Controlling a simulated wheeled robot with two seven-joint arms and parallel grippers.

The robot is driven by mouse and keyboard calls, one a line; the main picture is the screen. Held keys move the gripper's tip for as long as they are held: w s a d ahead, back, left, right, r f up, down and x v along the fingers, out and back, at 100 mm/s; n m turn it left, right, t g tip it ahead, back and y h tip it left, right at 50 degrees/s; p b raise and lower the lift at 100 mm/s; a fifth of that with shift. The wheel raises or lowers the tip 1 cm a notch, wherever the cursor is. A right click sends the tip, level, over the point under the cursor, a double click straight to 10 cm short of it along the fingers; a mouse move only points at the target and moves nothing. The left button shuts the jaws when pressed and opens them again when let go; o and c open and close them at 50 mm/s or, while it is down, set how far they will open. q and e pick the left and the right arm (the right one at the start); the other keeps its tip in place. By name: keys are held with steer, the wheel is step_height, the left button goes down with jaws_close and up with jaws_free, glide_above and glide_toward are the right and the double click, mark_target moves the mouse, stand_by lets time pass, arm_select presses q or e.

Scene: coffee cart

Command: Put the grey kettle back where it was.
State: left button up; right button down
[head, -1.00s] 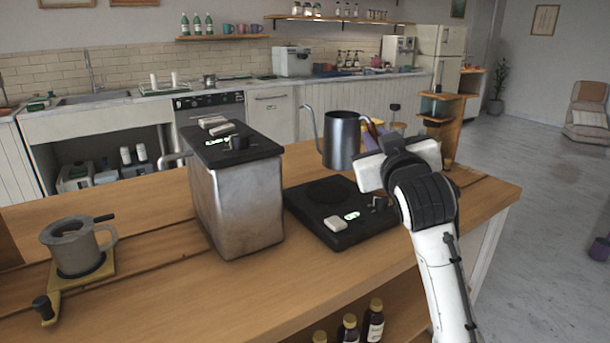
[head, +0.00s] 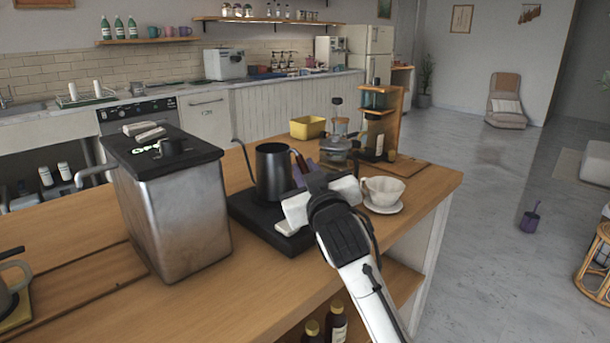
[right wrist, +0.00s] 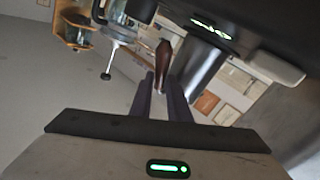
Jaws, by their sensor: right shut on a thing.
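The grey kettle (head: 273,172), with a thin curved spout on the left and a dark brown handle, is upright over the flat black heating base (head: 240,207). I cannot tell whether its bottom touches the base. My right gripper (head: 303,178) comes in from the front right and is shut on the handle. In the right wrist view the brown handle (right wrist: 163,62) is between the fingertips (right wrist: 162,88), with the kettle body (right wrist: 202,65) beside it. My arm hides the base's right front part. My left gripper is not in view.
A large metal box with a black top (head: 170,205) stands left of the base. A white cup on a saucer (head: 382,193) is close to the right of my gripper. A glass brewer (head: 337,147), a yellow bin (head: 307,127) and a wooden stand (head: 378,125) are behind.

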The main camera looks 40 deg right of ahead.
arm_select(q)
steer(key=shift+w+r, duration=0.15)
arm_select(e)
steer(key=shift+r, duration=0.1)
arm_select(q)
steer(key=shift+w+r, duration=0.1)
arm_select(e)
steer(key=c, duration=1.7)
jaws_free()
steer(key=shift+f, duration=0.2)
steer(key=shift+o, duration=0.2)
steer(key=shift+r, duration=0.1)
